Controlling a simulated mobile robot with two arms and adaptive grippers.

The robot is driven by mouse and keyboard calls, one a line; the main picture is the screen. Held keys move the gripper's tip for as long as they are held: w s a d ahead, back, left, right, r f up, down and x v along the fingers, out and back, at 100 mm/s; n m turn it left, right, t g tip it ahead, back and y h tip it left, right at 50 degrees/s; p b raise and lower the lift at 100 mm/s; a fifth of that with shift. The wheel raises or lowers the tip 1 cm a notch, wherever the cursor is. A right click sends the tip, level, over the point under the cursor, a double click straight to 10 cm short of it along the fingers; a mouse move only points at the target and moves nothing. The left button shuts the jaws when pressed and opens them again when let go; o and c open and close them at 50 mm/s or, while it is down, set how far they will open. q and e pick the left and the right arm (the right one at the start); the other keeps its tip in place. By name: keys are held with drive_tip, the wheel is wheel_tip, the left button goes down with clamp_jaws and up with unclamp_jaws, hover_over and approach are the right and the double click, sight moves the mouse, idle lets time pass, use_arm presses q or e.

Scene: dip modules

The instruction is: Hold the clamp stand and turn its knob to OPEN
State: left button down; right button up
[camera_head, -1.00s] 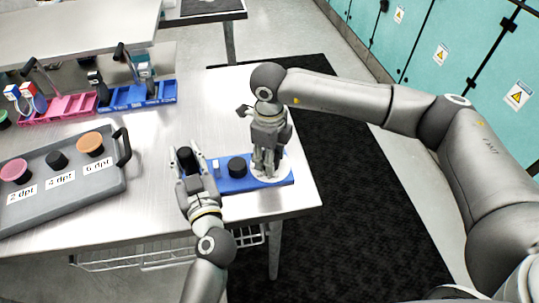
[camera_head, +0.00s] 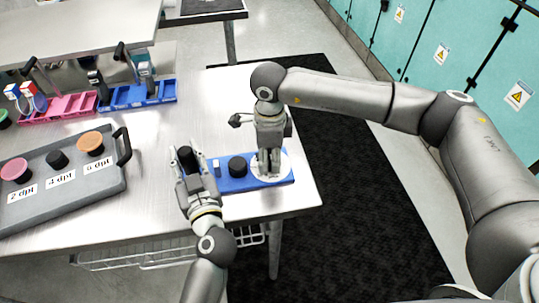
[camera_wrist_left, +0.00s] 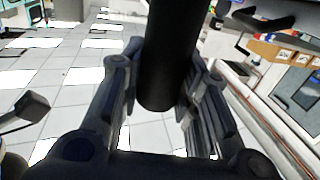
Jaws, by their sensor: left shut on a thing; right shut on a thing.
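The clamp stand has a blue base (camera_head: 237,184) at the table's right front corner. A black upright post (camera_head: 187,157) rises at its left end; the post also shows between the fingers in the left wrist view (camera_wrist_left: 170,55). My left gripper (camera_head: 190,172) is shut on this post. A white round dial (camera_head: 286,166) lies on the right end of the base. My right gripper (camera_head: 268,168) points down over the dial, shut on the knob there. The fingers hide most of the knob, and no marking on the dial is readable.
A short black cylinder (camera_head: 237,166) stands on the base between my grippers. A grey tray (camera_head: 60,205) with labelled round pieces lies to the left. Pink (camera_head: 62,113) and blue (camera_head: 125,105) racks stand behind. The tabletop (camera_head: 155,170) between tray and stand is clear.

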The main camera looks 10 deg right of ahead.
sight(270, 155)
drive_tip(key=o, duration=1)
wheel_tip(270, 155, up, 12)
idle(0.4)
use_arm(q)
drive_tip(key=c, duration=1)
unclamp_jaws()
